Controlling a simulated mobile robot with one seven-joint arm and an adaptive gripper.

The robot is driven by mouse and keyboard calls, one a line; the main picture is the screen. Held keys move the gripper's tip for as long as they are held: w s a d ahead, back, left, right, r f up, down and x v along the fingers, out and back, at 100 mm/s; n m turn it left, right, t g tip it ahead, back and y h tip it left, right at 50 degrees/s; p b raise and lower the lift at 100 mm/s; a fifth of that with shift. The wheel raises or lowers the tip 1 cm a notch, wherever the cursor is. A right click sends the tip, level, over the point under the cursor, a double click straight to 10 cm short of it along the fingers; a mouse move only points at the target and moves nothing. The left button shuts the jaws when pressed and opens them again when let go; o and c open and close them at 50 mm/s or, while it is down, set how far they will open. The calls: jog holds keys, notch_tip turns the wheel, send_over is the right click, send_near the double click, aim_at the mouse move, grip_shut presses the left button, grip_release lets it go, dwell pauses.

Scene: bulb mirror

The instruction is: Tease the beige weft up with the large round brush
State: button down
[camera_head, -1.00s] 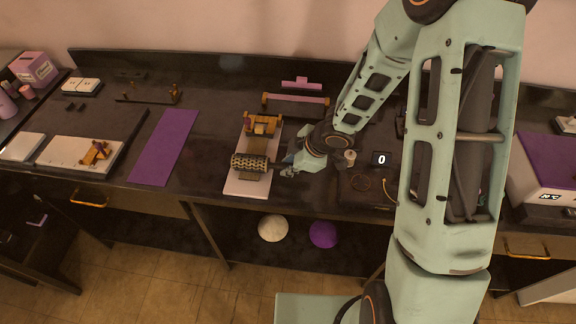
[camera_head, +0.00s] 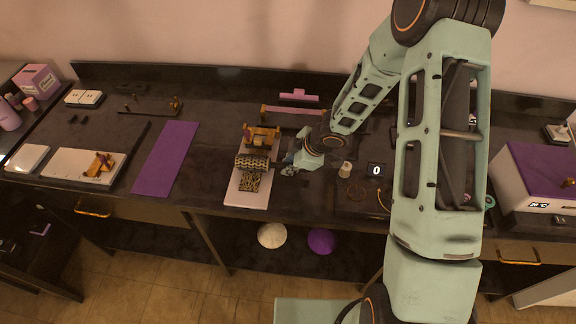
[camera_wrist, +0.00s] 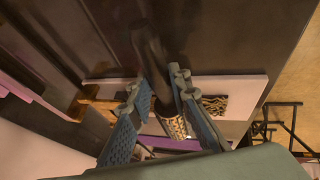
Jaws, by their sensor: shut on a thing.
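The large round brush has a perforated, brass-coloured barrel (camera_head: 253,163) and a black handle (camera_wrist: 150,50). My gripper (camera_head: 291,168) is to the right of the barrel in the head view. In the wrist view my gripper (camera_wrist: 158,100) is shut on the brush, with the handle passing between its fingers. The barrel shows beyond the fingers (camera_wrist: 174,128). A patterned dark and gold patch (camera_head: 250,182) lies on a pale board (camera_head: 247,200) just in front of the barrel. It also shows in the wrist view (camera_wrist: 214,105). I cannot tell whether this is the beige weft, or whether the barrel touches it.
A wooden clamp (camera_head: 262,135) stands at the board's back end. A purple mat (camera_head: 165,160) lies to the left. A pink-topped rack (camera_head: 293,111) is behind. A small pale spool (camera_head: 345,168) and a display reading 0 (camera_head: 376,170) are to the right. The counter's front edge is close.

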jog(key=shift+w+d+r+b, duration=0.15)
jog(key=shift+w+b, duration=0.1)
jog(key=shift+w, duration=0.95)
jog(key=shift+w+d+f+b, duration=0.1)
jog(key=shift+w+b, duration=0.1)
jog(key=shift+w, duration=1)
jog(key=shift+r, duration=0.1)
notch_tip(320, 180, up, 2)
jog(key=shift+r+p, duration=0.15)
jog(key=shift+p, duration=0.35)
jog(key=shift+r, duration=2.35)
